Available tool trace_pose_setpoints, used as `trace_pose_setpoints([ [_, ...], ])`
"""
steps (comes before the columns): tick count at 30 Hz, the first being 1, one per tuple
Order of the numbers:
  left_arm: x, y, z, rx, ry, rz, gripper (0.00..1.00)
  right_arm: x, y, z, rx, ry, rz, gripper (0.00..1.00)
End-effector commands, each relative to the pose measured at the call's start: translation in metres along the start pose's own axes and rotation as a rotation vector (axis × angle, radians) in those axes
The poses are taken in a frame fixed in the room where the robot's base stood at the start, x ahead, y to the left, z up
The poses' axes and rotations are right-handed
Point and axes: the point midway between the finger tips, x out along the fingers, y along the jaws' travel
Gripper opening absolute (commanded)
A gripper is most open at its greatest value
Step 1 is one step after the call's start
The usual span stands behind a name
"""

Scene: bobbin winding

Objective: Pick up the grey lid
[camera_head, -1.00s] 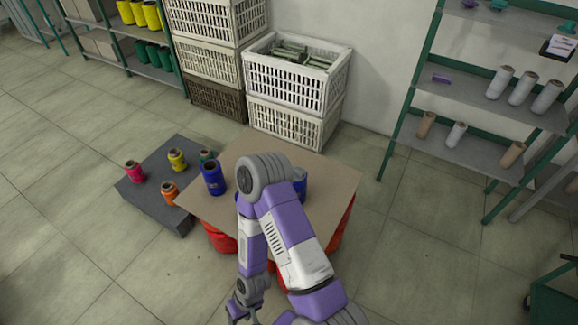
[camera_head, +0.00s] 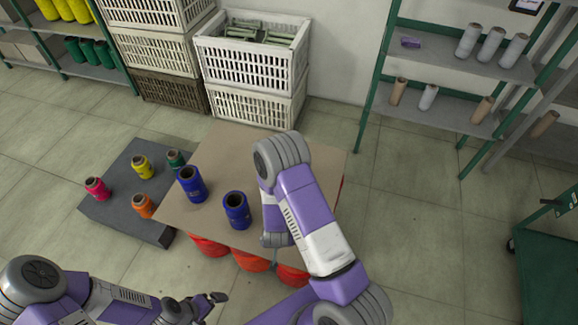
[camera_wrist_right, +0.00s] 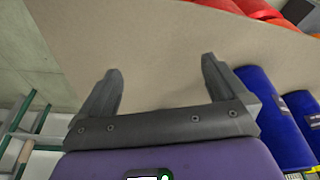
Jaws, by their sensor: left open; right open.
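I cannot make out a separate grey lid in either view. The nearest grey thing is a flat dark grey slab (camera_head: 115,213) on the floor, left of the board-topped stand, with several small coloured spools on it. My left gripper (camera_head: 213,300) is open and empty at the bottom of the head view, in front of the stand. My right gripper (camera_wrist_right: 160,72) is open in the right wrist view, with only the brown board (camera_wrist_right: 150,40) seen between its fingers.
Two blue spools (camera_head: 191,184) (camera_head: 237,210) stand on the brown board, which rests on red round things (camera_head: 250,261). White crates (camera_head: 252,60) stand behind. A shelf (camera_head: 450,110) with cones is at the back right, a green cart (camera_head: 548,260) at right. Floor between is clear.

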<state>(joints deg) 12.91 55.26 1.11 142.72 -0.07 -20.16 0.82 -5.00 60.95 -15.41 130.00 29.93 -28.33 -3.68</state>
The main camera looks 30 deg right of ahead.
Motion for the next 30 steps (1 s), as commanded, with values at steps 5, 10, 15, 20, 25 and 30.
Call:
trace_pose_setpoints([
  [5, 0.013, -0.005, -0.001, 0.0, 0.0, 0.0, 1.0, 0.001, 0.017, -0.113, 0.153, 0.39, 0.227, 0.99],
  [10, 0.02, -0.007, -0.001, 0.001, 0.0, 0.0, 1.0, -0.041, 0.013, -0.188, 0.299, 0.691, 0.328, 0.99],
  [15, 0.023, -0.008, -0.001, 0.001, 0.0, 0.0, 1.0, -0.074, 0.004, -0.22, 0.397, 0.848, 0.357, 0.99],
  [20, 0.028, -0.01, -0.001, 0.001, 0.0, 0.0, 1.0, -0.077, 0.007, -0.233, 0.427, 0.886, 0.362, 0.99],
  [25, 0.035, -0.013, -0.002, 0.001, 0.001, 0.0, 1.0, -0.066, 0.016, -0.245, 0.429, 0.884, 0.363, 0.99],
  [30, 0.048, -0.018, -0.002, 0.001, 0.001, 0.0, 1.0, -0.05, 0.025, -0.264, 0.427, 0.884, 0.362, 0.99],
])
